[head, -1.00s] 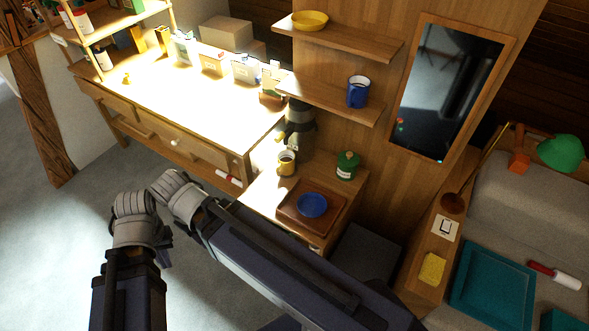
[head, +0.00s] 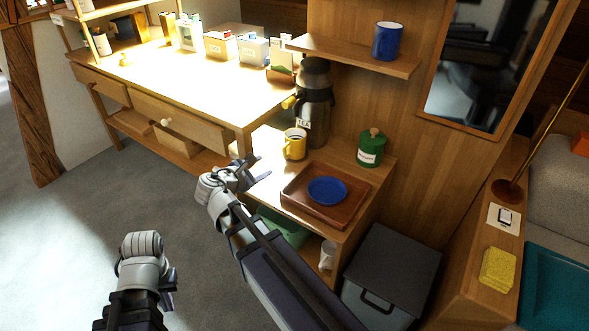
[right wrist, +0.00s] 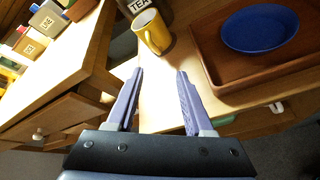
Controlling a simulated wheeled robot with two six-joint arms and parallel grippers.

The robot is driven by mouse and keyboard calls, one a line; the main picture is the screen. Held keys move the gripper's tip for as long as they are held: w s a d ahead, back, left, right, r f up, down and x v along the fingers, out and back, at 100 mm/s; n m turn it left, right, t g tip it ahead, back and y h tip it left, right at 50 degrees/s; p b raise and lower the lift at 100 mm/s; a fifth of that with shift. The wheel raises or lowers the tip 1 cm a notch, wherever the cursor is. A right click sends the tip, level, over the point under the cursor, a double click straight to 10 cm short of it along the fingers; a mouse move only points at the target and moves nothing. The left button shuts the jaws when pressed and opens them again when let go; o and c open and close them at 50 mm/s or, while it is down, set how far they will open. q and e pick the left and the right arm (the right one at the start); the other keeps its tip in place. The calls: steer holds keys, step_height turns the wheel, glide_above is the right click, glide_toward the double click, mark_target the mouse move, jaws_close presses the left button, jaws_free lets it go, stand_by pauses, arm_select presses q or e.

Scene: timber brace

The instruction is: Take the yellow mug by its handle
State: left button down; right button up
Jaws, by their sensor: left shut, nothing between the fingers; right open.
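The yellow mug (head: 296,145) stands upright on the low wooden cabinet top, in front of a dark flask. It also shows in the right wrist view (right wrist: 156,33), its handle (right wrist: 151,43) on the side facing my fingers. My right gripper (head: 258,170) is open and empty. In the right wrist view its fingertips (right wrist: 160,71) point toward the mug, with a gap between them and the handle. My left gripper (head: 171,285) is shut and empty, low over the floor at the front left.
The dark tea flask (head: 314,100) stands close behind the mug. A wooden tray (head: 293,193) with a blue dish (head: 327,190) and a green canister (head: 370,148) are to the right. The workbench (head: 190,85) is at left, a grey bin (head: 391,270) at lower right.

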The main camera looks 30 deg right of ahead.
mark_target(292, 147)
steer(key=w+d+f+n+t+h+b, duration=0.1)
steer(key=d+f+n+b, duration=0.1)
steer(key=b, duration=0.2)
steer(key=w+d+f+n+t+h+b, duration=0.1)
steer(key=w+d+f+n+b, duration=0.1)
steer(key=n+b, duration=0.1)
steer(key=w+d+f+n+t+h+b, duration=0.1)
steer(key=d+f+n+b, duration=0.1)
steer(key=b, duration=0.3)
steer(key=shift+w+f+n+b, duration=0.2)
steer(key=shift+f+n+b, duration=0.15)
steer(key=shift+f, duration=0.25)
steer(key=shift+w+d+n+h+b, duration=0.15)
steer(key=shift+d+n+h+b, duration=0.15)
steer(key=shift+n, duration=0.15)
steer(key=shift+r, duration=0.1)
steer(key=shift+x, duration=1.35)
steer(key=shift+f+x, duration=0.1)
steer(key=shift+x, duration=1.2)
steer(key=shift+f+x, duration=0.15)
steer(key=shift+x, duration=1.1)
steer(key=shift+w+a, duration=0.1)
steer(key=shift+a, duration=0.05)
jaws_close()
